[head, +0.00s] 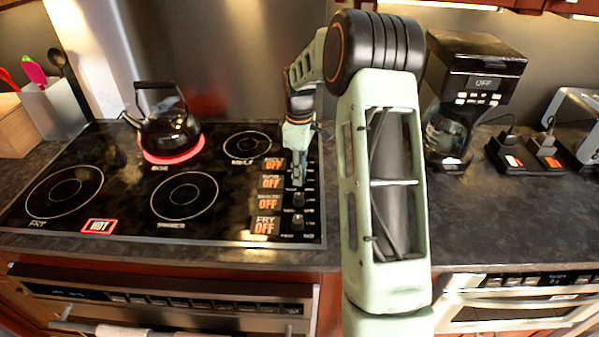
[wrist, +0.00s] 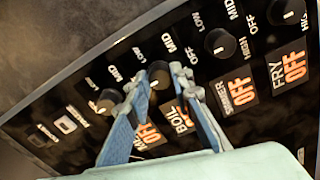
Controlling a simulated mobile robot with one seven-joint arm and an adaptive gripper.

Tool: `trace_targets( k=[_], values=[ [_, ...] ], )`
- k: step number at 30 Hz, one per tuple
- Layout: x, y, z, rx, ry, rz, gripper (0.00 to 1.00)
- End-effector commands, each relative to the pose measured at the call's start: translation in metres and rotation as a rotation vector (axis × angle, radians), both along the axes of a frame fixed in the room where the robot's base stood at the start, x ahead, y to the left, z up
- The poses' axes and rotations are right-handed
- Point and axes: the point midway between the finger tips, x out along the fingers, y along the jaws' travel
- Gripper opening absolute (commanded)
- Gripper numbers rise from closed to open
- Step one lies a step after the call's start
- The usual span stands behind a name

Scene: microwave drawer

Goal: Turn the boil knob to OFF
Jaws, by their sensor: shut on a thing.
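The boil knob (wrist: 158,73) is a small black round knob on the stove's control strip. In the wrist view it sits between the two blue fingertips of my gripper (wrist: 157,84), which is shut on it. Its BOIL label (wrist: 181,120) is partly hidden by a finger; in the head view the second label from the back (head: 271,182) reads OFF in orange. In the head view my gripper (head: 298,177) points down at the knob row and hides the boil knob. The knob's pointer direction is not clear.
A dark kettle (head: 168,130) stands on a red-glowing burner (head: 173,155). A red HOT light (head: 99,226) shows at the cooktop's front. Neighbouring knobs (wrist: 108,101) and (wrist: 220,43) sit close on either side. A coffee maker (head: 468,95) stands on the right counter.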

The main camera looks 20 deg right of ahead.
Motion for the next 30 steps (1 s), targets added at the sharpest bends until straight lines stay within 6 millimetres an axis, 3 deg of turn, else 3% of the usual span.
trace_targets(
  k=[11,12,16,25,30],
  values=[
    [0.001,0.000,0.001,-0.002,-0.004,0.006,0.00],
    [0.001,0.000,0.001,-0.002,-0.004,0.006,0.23],
    [0.001,0.000,0.001,-0.001,-0.003,0.005,0.37],
    [0.000,0.000,0.001,-0.001,-0.002,0.004,0.38],
    [0.001,-0.001,0.019,-0.002,-0.004,0.004,0.38]
  ],
)
